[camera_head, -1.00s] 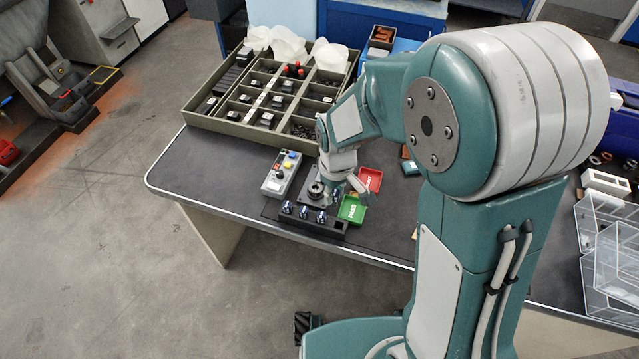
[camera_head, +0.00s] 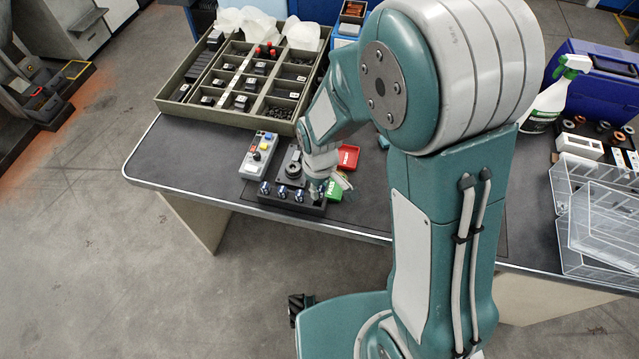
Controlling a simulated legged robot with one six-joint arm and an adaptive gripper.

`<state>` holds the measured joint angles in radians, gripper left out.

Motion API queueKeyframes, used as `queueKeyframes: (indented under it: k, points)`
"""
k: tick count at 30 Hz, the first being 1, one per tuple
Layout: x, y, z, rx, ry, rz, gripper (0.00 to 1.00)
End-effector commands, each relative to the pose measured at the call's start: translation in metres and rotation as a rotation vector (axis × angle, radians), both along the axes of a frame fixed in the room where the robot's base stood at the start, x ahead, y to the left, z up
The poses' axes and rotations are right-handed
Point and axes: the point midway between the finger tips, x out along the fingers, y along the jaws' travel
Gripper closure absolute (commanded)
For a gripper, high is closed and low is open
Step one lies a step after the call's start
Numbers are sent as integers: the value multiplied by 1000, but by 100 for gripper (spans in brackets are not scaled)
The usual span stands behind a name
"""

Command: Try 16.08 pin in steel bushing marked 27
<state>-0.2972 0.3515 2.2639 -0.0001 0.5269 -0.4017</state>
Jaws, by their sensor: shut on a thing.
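A black rack (camera_head: 290,204) at the front edge of the bench holds several short metal pins (camera_head: 282,191) with bluish shine. Behind it a dark round bushing (camera_head: 293,171) stands on a dark plate. My gripper (camera_head: 320,188) is low over the right end of the rack, to the right of and in front of the bushing. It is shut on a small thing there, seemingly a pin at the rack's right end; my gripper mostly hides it. The marks and sizes on the pins and bushing are too small to read.
A grey button box (camera_head: 258,154) stands left of the plate. A large compartment tray (camera_head: 184,112) fills the back left. Clear plastic boxes (camera_head: 603,215) lie at the right.

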Motion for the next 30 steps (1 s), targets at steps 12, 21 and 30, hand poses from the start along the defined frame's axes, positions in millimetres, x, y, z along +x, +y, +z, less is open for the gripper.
queueKeyframes:
  k: [12,21,30]
  points:
    - [0,-2,1,2,-1,1,100]
    - [-1,-4,0,0,0,0,100]
    - [-2,-7,0,0,0,1,100]
